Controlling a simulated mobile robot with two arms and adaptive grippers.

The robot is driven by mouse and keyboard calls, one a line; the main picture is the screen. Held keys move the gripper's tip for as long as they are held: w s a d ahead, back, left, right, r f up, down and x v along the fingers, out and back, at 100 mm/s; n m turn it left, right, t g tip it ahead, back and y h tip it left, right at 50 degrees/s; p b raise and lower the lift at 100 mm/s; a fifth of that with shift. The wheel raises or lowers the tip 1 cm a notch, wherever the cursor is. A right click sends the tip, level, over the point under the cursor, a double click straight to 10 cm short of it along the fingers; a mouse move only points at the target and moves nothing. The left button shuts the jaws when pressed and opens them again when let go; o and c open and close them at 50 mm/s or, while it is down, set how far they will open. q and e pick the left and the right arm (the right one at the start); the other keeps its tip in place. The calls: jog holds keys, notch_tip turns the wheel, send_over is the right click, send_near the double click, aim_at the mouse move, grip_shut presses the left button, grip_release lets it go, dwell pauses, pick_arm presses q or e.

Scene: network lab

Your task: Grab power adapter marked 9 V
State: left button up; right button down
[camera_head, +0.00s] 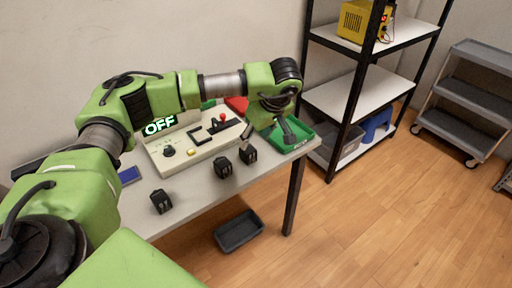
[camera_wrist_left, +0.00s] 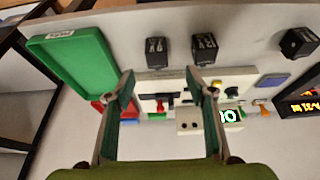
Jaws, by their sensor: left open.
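Three black power adapters stand on the table: one at the front left (camera_head: 161,201), one in the middle (camera_head: 222,167) and one nearest my gripper (camera_head: 248,155). The left wrist view shows them as a left adapter (camera_wrist_left: 156,51), a middle adapter (camera_wrist_left: 204,48) and a right adapter (camera_wrist_left: 299,42). White markings show upside down there, too small to read surely. My left gripper (camera_head: 267,134) is open and empty above the table's right end. In the left wrist view its fingertips (camera_wrist_left: 160,74) are apart, with the left adapter just beyond them. My right gripper is not in view.
A green tray (camera_head: 302,134) lies at the table's right end, close to my gripper. A control panel (camera_head: 190,150) with a red-knobbed lever stands behind the adapters, beside an OFF display (camera_head: 160,126). A dark bin (camera_head: 239,231) sits on the floor. A black-framed shelf stands right of the table.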

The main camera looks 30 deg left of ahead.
aim_at(248, 149)
pick_arm(q)
jog(key=x, duration=0.6)
jog(key=shift+a+f+p, duration=0.1)
jog(key=shift+f+p, duration=0.1)
jog(key=shift+p, duration=0.1)
jog(key=shift+w+a+f, duration=0.1)
jog(key=shift+a+f, duration=0.1)
jog(key=shift+f, duration=0.25)
jog(key=shift+w+a+f, duration=0.15)
jog(key=shift+a+f, duration=0.05)
jog(key=f, duration=0.1)
jog(key=w+a+f+p, duration=0.1)
jog(key=f, duration=0.1)
jog(key=shift+w+a, duration=0.15)
jog(key=shift+a, duration=0.2)
jog(key=shift+w+a+f, duration=0.1)
jog(key=shift+a+f, duration=0.05)
jog(key=shift+f, duration=0.25)
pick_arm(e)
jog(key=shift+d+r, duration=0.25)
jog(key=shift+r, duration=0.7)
pick_arm(q)
jog(key=c, duration=1.4)
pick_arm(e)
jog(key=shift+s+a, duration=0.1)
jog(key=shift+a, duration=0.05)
